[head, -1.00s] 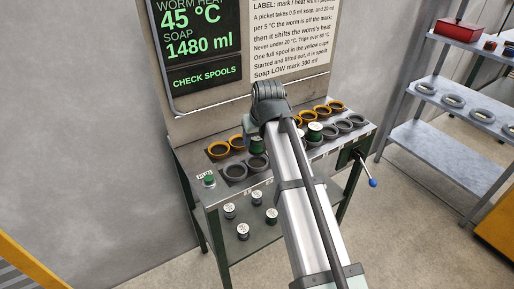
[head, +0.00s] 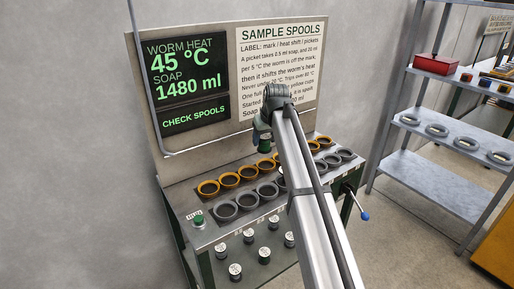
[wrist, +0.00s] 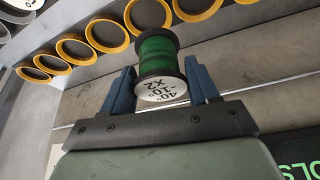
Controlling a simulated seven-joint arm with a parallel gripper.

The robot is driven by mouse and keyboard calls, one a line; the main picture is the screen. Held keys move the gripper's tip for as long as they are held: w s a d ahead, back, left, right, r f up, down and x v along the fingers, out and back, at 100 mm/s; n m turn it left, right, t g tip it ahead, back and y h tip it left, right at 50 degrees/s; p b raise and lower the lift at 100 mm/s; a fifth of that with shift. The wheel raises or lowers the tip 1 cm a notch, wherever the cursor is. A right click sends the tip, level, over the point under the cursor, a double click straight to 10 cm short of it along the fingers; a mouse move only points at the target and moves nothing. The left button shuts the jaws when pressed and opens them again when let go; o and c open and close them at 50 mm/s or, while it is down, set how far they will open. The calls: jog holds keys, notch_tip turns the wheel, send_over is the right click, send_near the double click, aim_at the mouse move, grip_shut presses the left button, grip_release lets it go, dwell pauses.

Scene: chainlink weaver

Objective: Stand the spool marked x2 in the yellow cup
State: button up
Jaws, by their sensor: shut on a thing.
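My gripper (wrist: 159,68) is shut on a spool of green thread (wrist: 155,50) in the wrist view. The spool's white end faces the camera and reads x2, -10° and 40°. In the head view the green spool (head: 264,144) hangs from my gripper in front of the panel, above the back of the bench. A row of yellow cups runs along the bench's back; a left one (head: 208,188) and a right one (head: 325,141) show, with the middle partly behind my arm. The yellow cups in the wrist view, such as one (wrist: 104,35), look empty.
A row of grey cups (head: 225,211) stands in front of the yellow ones. A white-topped spool shows partly behind my arm. Several spools (head: 264,255) stand on the lower shelf. A green button (head: 198,219) and a blue-knobbed lever (head: 365,215) flank the bench.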

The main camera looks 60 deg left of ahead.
jog(key=shift+w+a+f, duration=0.1)
jog(key=shift+w+a, duration=0.3)
jog(key=shift+w, duration=0.3)
jog(key=shift+f, duration=2.8)
jog(key=shift+f, duration=0.2)
jog(key=shift+f, duration=0.65)
jog(key=shift+f, duration=0.4)
jog(key=o, duration=1.3)
jog(key=shift+c, duration=0.2)
